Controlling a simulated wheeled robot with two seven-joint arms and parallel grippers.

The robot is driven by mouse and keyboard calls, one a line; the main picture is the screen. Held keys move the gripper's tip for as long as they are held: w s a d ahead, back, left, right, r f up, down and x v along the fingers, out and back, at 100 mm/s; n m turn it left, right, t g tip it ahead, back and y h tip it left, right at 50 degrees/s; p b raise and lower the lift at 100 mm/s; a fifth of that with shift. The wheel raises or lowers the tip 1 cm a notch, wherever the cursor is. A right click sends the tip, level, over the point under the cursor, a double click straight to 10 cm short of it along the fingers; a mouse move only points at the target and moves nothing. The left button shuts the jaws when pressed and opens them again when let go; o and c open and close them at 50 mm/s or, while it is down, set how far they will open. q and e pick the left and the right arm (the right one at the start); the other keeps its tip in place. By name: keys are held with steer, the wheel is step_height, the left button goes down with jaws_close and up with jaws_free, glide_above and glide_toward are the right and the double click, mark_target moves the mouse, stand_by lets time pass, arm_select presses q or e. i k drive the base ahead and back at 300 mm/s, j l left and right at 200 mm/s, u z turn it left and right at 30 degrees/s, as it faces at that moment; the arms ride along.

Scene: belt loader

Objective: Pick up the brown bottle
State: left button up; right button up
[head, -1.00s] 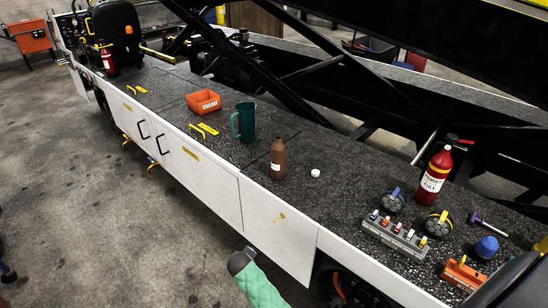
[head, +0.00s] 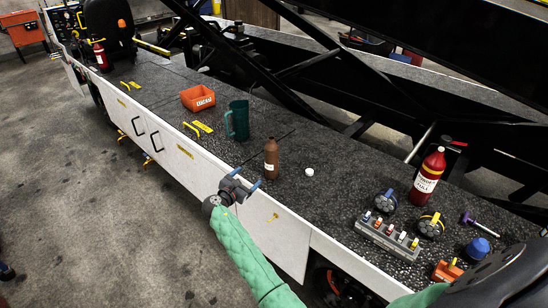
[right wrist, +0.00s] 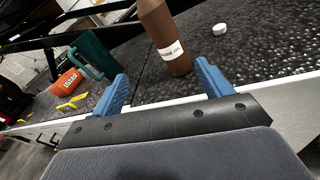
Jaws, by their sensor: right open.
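The brown bottle (head: 271,158) stands upright on the dark speckled deck, close to its front edge, with a narrow neck and a white label. My right gripper (head: 247,178) is open and empty just in front of the bottle, over the deck's edge. In the right wrist view the bottle (right wrist: 166,40) stands beyond and between the two blue fingers (right wrist: 162,72), and its top is cut off. No contact with it shows. My left gripper is not in view.
A green mug (head: 238,120) and an orange bin (head: 197,98) stand left of the bottle. A white cap (head: 309,171) lies to its right. A red bottle (head: 428,178) and a grey rack (head: 388,238) are farther right. Black beams (head: 300,80) rise behind.

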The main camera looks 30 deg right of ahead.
mark_target(272, 148)
steer(key=i+l, duration=0.15)
steer(key=l, duration=0.2)
steer(key=i+l, duration=0.1)
steer(key=l, duration=0.3)
steer(key=i+l, duration=0.15)
steer(key=l, duration=0.2)
